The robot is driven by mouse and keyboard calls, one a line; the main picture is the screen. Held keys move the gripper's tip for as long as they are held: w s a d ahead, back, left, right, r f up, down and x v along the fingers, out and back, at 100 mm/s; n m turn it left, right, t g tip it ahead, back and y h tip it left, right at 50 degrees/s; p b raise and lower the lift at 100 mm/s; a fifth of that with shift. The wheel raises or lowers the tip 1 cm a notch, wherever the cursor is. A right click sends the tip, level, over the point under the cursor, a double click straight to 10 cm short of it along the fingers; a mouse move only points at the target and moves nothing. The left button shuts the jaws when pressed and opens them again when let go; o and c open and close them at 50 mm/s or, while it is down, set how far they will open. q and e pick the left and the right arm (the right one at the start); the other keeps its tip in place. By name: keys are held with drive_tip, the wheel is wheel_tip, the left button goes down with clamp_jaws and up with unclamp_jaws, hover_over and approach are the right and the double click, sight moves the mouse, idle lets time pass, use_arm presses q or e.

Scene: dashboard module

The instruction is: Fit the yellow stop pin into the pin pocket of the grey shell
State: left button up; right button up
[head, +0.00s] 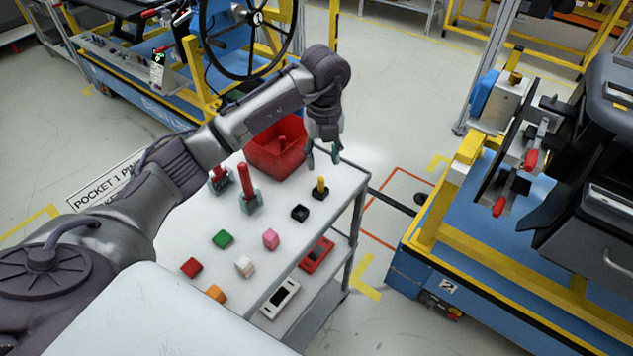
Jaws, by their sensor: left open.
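The yellow pin (321,184) stands upright in a small black holder (320,194) near the far right side of the white cart top. My left gripper (323,161) is open and empty, with its fingers pointing down. In the picture it is just above the yellow pin, apart from it; the exact height gap is hard to judge. A dark grey shell-like dashboard part (590,205) sits on the blue and yellow fixture at the right. I cannot make out a pin pocket on it. My right gripper is not in view.
The white cart (215,270) carries a red bin (270,157), red-handled pieces (246,185), an empty black holder (300,213) and several coloured blocks. A floor gap separates the cart from the blue fixture (475,265). Red-handled clamps (530,159) stick out beside the shell.

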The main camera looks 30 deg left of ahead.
sight(321, 178)
use_arm(q)
wheel_tip(321, 178, down, 3)
drive_tip(key=shift+f, duration=0.1)
drive_tip(key=shift+f+p, duration=0.15)
drive_tip(key=shift+p, duration=0.2)
drive_tip(key=f, duration=0.1)
drive_tip(key=f+p, duration=0.1)
drive_tip(key=f, duration=0.1)
drive_tip(key=f+p, duration=0.1)
drive_tip(key=shift+a+f, duration=0.2)
drive_tip(key=shift+a, duration=0.05)
drive_tip(key=shift+f, duration=0.25)
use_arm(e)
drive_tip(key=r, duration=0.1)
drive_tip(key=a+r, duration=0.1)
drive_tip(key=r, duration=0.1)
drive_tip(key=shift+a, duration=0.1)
use_arm(q)
drive_tip(key=shift+c, duration=0.8)
clamp_jaws()
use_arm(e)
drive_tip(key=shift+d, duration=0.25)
